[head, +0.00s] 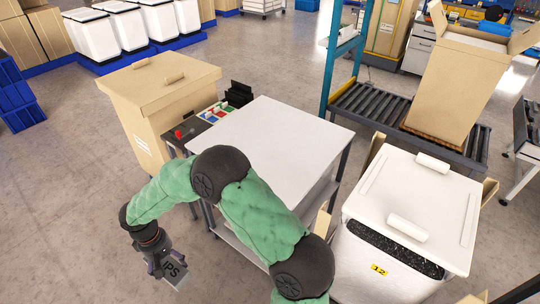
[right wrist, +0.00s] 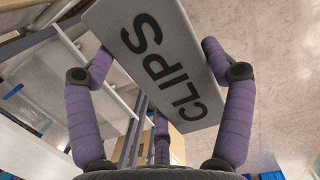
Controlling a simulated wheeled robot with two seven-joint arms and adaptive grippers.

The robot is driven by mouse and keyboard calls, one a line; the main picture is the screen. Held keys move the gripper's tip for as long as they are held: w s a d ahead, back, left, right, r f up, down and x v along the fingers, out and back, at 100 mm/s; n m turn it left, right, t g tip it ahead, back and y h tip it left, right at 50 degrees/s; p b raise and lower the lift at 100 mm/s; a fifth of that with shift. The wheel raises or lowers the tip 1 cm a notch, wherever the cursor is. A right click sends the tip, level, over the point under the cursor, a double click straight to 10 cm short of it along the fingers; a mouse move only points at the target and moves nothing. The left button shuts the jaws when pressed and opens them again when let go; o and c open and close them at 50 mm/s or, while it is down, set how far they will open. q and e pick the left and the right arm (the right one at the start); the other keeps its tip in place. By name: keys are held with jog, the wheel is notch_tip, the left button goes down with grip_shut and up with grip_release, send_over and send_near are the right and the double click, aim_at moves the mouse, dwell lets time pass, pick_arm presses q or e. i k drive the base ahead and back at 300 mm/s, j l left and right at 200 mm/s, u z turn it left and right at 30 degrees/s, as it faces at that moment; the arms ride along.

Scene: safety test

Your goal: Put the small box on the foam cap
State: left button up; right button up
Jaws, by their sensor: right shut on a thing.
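The small box, grey with "CLIPS" in dark letters, is held in my right gripper (right wrist: 155,75); the box (right wrist: 165,50) fills the upper middle of the right wrist view. Purple fingers grip it from both sides. In the head view the right gripper (head: 157,262) is at the lower left, over the floor, and the box (head: 174,272) shows partly, tilted. A white cap (head: 425,205), which looks like the foam cap, lies on a white bin labelled "12" at the right, with white rolls on it. The gripper is far to the left of it. My left gripper is not in view.
A white-topped table (head: 285,140) stands between, largely clear on top; my green arm passes in front of it. A lidded cardboard box (head: 150,120) stands left of the table. A roller conveyor (head: 410,120) with an open carton (head: 460,85) is behind right.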

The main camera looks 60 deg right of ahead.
aim_at(420, 195)
jog(key=z, duration=0.5)
jog(key=i+j+z, duration=0.1)
jog(key=z, duration=0.35)
jog(key=j+z, duration=0.2)
jog(key=z, duration=0.3)
jog(key=j+z, duration=0.15)
jog(key=z, duration=0.3)
